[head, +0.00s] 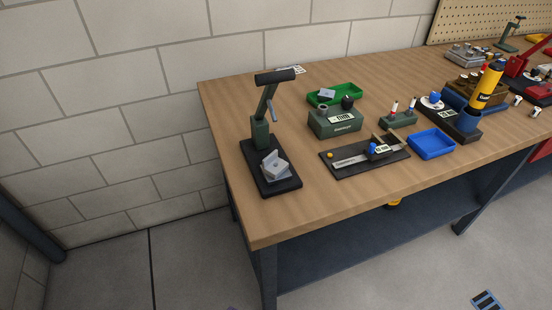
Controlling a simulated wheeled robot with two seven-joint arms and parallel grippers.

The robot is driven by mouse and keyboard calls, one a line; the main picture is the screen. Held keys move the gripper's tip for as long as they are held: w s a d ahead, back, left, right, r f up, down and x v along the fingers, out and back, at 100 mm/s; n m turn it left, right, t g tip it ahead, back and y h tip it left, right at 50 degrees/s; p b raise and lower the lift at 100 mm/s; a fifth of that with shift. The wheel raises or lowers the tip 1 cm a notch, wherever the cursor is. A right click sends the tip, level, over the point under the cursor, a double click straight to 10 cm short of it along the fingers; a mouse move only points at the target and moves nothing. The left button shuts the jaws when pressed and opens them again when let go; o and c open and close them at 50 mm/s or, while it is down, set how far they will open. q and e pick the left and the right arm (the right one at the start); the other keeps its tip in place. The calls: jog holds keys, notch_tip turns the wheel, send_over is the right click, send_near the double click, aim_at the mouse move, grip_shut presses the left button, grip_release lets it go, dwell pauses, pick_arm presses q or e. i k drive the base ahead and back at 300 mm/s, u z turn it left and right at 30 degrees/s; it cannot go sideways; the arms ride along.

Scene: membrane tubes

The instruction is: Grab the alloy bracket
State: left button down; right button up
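A silver-grey angled piece that looks like the alloy bracket (276,168) sits on the black base of a green press-like stand (261,133) at the left end of the workbench. One flange of the piece stands up and the other lies flat. The stand's dark head and lever rise above and behind it. Another small grey piece (327,93) lies in the green tray (350,93) farther back; its shape is hard to make out. Neither of my grippers is in view.
The wooden workbench (300,215) has clear front and left edges. Right of the stand are a green box (334,121), a black board (340,167) with a metal strip, and a blue tray (431,144). A yellow bottle (486,85) stands farther right. A block wall rises behind.

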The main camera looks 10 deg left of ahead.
aim_at(274, 167)
jog(key=u, duration=1.15)
jog(key=k, duration=1.1)
jog(key=u, duration=0.45)
